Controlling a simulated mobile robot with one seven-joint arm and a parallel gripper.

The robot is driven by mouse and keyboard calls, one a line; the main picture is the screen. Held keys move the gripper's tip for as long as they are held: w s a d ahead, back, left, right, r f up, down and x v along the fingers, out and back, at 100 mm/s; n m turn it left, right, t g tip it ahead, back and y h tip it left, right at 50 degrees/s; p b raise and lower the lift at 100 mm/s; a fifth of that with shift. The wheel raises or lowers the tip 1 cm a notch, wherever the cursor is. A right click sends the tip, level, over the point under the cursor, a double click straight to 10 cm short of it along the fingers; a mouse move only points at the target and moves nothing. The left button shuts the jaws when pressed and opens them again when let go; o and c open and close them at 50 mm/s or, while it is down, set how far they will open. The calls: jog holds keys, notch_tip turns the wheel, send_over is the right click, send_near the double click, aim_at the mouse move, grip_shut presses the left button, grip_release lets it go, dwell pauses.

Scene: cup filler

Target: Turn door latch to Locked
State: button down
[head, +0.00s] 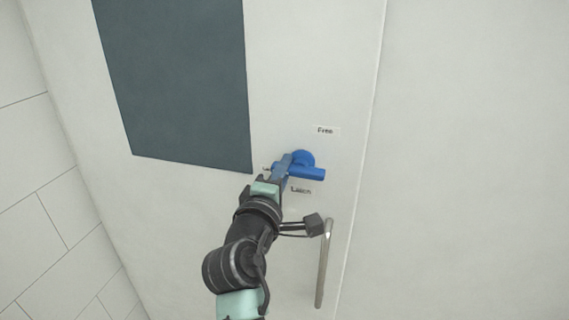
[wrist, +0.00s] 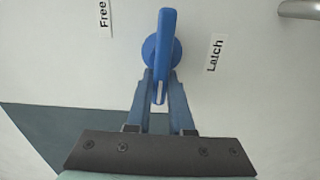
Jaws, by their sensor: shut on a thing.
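The blue door latch (head: 309,173) is on the white door, with a round base and a bar lying roughly level across it. In the wrist view the latch (wrist: 166,40) runs up and down the picture, its lower end between my fingers. My gripper (head: 284,163) is at the bar's left end; in the wrist view the gripper (wrist: 161,78) is shut on it. A "Free" label (head: 325,131) is above right of the latch and a "Latch" label (head: 301,190) is below it. A third label (head: 267,169) at the left is mostly hidden by my gripper.
A vertical metal door handle (head: 323,265) stands out below right of the latch, close to my wrist. A dark grey panel (head: 180,80) covers the door's upper left. A tiled wall (head: 40,200) is at the left and a plain wall (head: 470,160) at the right.

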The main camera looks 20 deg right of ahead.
jog(key=shift+f, duration=0.1)
dwell(0.5)
jog(key=c, duration=0.8)
grip_release()
jog(key=b+v, duration=0.4)
jog(key=v, duration=0.9)
jog(key=shift+b, duration=0.3)
